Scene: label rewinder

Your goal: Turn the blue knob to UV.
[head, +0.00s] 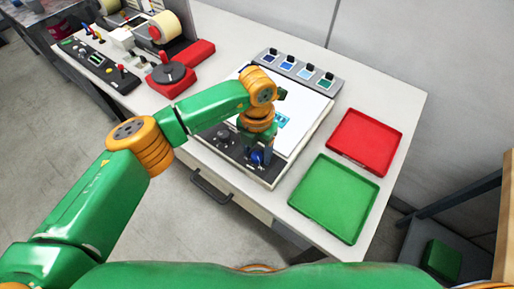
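The blue knob (257,158) sits on the dark control strip at the front of a white-topped light panel (303,118). My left gripper (254,155) points down right over the knob, its fingers at or around it. The wrist and fingers cover part of the knob. I cannot tell whether the fingers touch the knob or how far they are apart. The knob's markings, including UV, are too small to read. My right gripper is not in view.
A red tray (365,142) and a green tray (334,198) lie right of the panel. A grey rack (298,70) with several coloured pieces stands behind it. A red-based machine with a roll (180,65) stands at the back left. A drawer handle (211,188) is below the table edge.

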